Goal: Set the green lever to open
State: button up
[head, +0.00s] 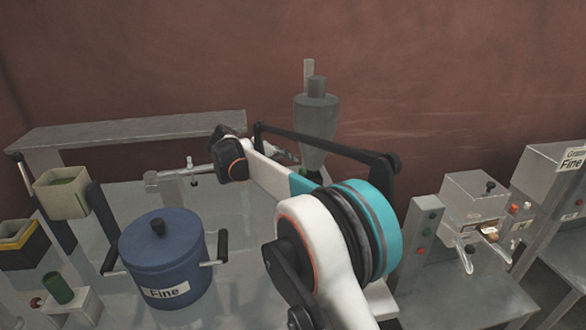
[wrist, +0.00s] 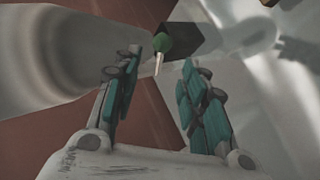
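In the wrist view, a small rounded green part with a thin pale rod, which looks like the green lever (wrist: 176,41), sits against a dark block. My gripper (wrist: 163,62) is open, with its two teal-padded fingers spread apart. The green part lies beyond the fingertips, between their directions and close to the left tip. I cannot tell whether anything touches, and nothing is clearly held. In the head view, my arm crosses the middle and mostly hides the gripper and the lever area below the grey cone-shaped hopper (head: 316,122).
A blue lidded pot (head: 163,262) labelled "Fine" stands at left front. A pale bin (head: 62,196) and a small green cylinder (head: 58,287) are further left. A metal shelf (head: 130,131) runs behind. Grey machines (head: 478,205) stand at right. A large grey curved surface (wrist: 60,50) is close on the wrist view's left.

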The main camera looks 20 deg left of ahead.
jog(key=shift+v, duration=1.9)
